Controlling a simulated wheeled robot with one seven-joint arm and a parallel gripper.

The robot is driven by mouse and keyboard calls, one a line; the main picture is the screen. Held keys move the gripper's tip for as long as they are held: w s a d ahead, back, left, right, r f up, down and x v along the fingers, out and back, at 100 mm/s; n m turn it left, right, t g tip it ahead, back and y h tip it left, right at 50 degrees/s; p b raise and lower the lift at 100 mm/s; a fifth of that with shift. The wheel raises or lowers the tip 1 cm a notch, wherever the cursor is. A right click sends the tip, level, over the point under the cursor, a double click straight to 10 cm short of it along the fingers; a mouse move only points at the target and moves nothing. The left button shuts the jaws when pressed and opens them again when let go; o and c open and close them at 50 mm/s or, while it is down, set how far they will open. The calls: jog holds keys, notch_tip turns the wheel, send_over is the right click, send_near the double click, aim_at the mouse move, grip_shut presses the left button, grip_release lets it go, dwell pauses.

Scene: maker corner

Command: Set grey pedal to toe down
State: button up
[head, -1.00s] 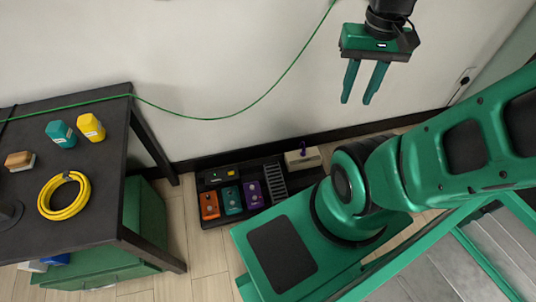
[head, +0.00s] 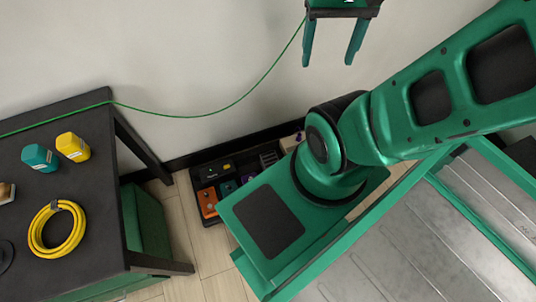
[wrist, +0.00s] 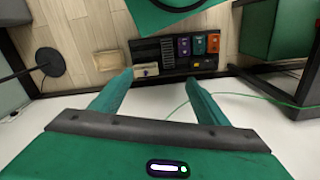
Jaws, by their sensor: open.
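The grey pedal (head: 268,159), a ribbed treadle, sits on a dark pedalboard (head: 197,180) on the floor by the wall. It is small and partly hidden behind my arm and base in the head view. It also shows in the wrist view (wrist: 167,51), beside the purple pedal (wrist: 183,47). I cannot tell which way it tilts. My gripper (head: 328,63) is open and empty, high in front of the wall and well apart from the pedals. Its fingers (wrist: 158,78) show spread in the wrist view.
The board also holds an orange pedal (head: 208,203) and a teal pedal (wrist: 198,45). A dark table (head: 95,185) with a yellow cable coil (head: 45,250) is at left. A green cable (head: 200,116) hangs along the wall.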

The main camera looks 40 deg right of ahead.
jog(key=o, duration=0.4)
jog(key=w+d+f, duration=0.1)
jog(key=w, duration=0.1)
jog(key=w+d+f, duration=0.1)
jog(key=w, duration=0.2)
jog(key=w+d+f, duration=0.1)
jog(key=w, duration=0.2)
jog(key=shift+w+d+f, duration=0.1)
jog(key=w+d+f+n+h, duration=0.1)
jog(key=w+d+f, duration=0.2)
jog(key=w+f, duration=0.5)
jog(key=w+d+f+n, duration=0.1)
jog(key=w+f, duration=0.4)
jog(key=f, duration=0.3)
jog(key=w+d+f, duration=0.1)
jog(key=w+f, duration=0.5)
jog(key=f, duration=0.2)
jog(key=n+y, duration=0.1)
send_over(269, 155)
notch_tip(269, 155, down, 44)
notch_tip(269, 155, down, 10)
jog(key=shift+a+f, duration=0.1)
